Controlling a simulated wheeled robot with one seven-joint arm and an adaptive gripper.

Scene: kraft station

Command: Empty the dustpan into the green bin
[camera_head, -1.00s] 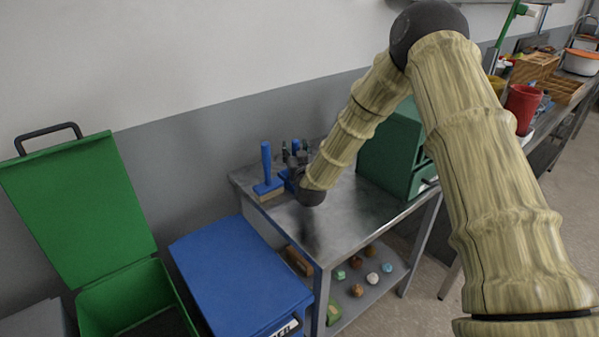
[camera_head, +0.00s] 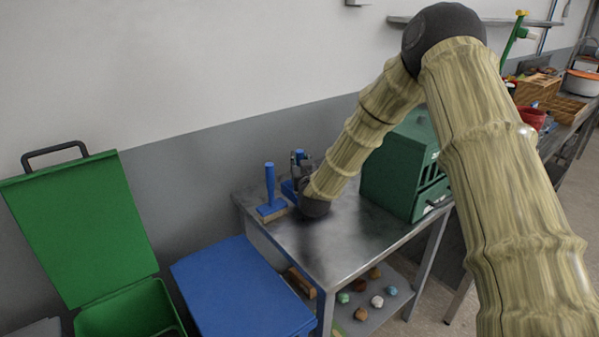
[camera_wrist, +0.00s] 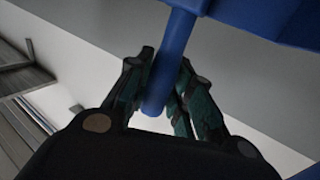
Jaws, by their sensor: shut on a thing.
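The blue dustpan (camera_wrist: 272,18) shows in the wrist view, its round handle (camera_wrist: 166,75) running between my fingers. My gripper (camera_wrist: 158,90) is shut on that handle. In the head view my gripper (camera_head: 301,165) is above the back left of the metal table, and the dustpan (camera_head: 288,189) is largely hidden behind it. Whether the pan holds debris cannot be seen. The green bin (camera_head: 130,312) stands at the lower left with its lid (camera_head: 82,225) raised; its inside is mostly out of view.
A blue brush (camera_head: 270,190) stands handle-up on the table (camera_head: 345,245), beside my gripper. A closed blue bin (camera_head: 240,290) stands between the green bin and the table. A dark green box (camera_head: 400,170) is at the table's right. Several small lumps lie on the lower shelf.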

